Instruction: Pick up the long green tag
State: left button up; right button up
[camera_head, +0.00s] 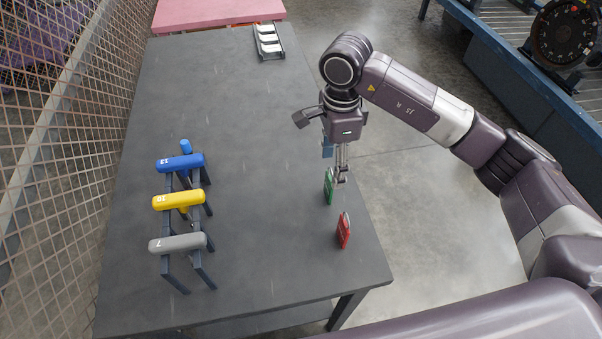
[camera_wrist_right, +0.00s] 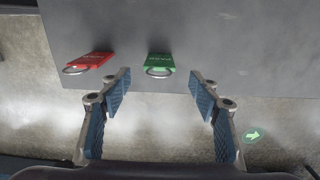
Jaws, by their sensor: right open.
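The green tag (camera_head: 328,188) lies at the right edge of the dark table, with a metal ring at its end. In the right wrist view the green tag (camera_wrist_right: 160,62) lies ahead, roughly centred between my fingers, its ring towards me. My right gripper (camera_head: 341,172) is above the table edge, close to the green tag. In the right wrist view its fingers (camera_wrist_right: 160,78) are spread, with nothing held between them. A red tag (camera_head: 343,232) with a ring lies nearer along the same edge; it also shows left of the green one (camera_wrist_right: 91,60). My left gripper is not in view.
A rack with blue, yellow (camera_head: 178,200) and grey T-handles stands at the table's left. A small tray (camera_head: 268,40) with white pieces is at the far end. The table (camera_head: 255,220) is clear in the middle. A mesh fence (camera_head: 50,170) runs along the left.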

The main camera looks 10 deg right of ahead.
aim_at(331, 179)
jog(key=shift+a+f, duration=0.25)
jog(key=shift+a, duration=0.05)
jog(key=f+p, duration=0.3)
jog(key=f, duration=0.1)
jog(key=shift+s+d, duration=0.3)
jog(key=shift+w+a+f, duration=0.1)
jog(key=shift+f, duration=0.5)
jog(key=shift+w+a+f, duration=0.1)
jog(key=shift+f, duration=0.45)
jog(key=shift+d+f, duration=0.1)
jog(key=shift+f, duration=0.15)
jog(key=c, duration=1.1)
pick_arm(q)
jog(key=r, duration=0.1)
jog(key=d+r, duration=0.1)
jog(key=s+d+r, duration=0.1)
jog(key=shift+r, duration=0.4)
pick_arm(e)
jog(key=shift+o, duration=0.2)
